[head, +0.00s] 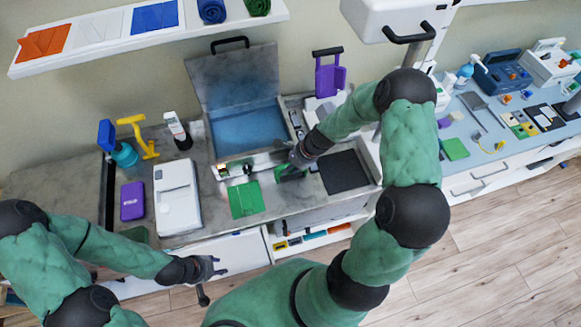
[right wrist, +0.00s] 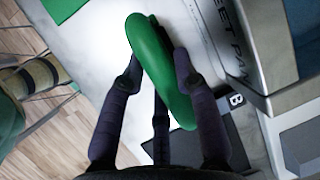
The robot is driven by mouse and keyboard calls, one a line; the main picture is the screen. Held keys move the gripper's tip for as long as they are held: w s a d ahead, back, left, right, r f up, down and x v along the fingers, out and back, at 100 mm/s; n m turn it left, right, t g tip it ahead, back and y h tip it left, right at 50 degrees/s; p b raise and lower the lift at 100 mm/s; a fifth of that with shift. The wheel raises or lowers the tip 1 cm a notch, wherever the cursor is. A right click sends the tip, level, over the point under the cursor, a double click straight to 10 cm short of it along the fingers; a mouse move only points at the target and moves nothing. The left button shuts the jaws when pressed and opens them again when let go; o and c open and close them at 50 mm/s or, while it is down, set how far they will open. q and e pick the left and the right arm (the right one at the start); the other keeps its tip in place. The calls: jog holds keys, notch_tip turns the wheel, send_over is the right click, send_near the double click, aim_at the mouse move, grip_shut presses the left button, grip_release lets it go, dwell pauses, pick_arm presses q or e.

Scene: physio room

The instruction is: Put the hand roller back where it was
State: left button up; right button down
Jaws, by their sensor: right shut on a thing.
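The green, elongated, rounded thing I take to be the hand roller (right wrist: 150,55) is between the dark fingers of my right gripper (right wrist: 155,68) in the right wrist view. In the head view, my right gripper (head: 297,160) is over the grey counter (head: 220,205), in front of the open blue-lined case, and the hand roller (head: 288,174) is partly hidden by the hand. My left gripper (head: 217,266) is empty, with fingers apart, near the counter's front edge.
The open case (head: 240,128) has its lid raised at the back. A green square (head: 246,199), a white box (head: 177,197) and a purple box (head: 132,201) lie to the left. A black mat (head: 344,172) lies right of my right gripper. A blue side table (head: 470,150) is cluttered.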

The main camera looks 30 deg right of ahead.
jog(key=shift+f, duration=0.15)
jog(key=c, duration=0.9)
grip_release()
jog(key=shift+c, duration=0.2)
jog(key=shift+r, duration=0.2)
jog(key=p+v, duration=0.2)
jog(key=v, duration=1)
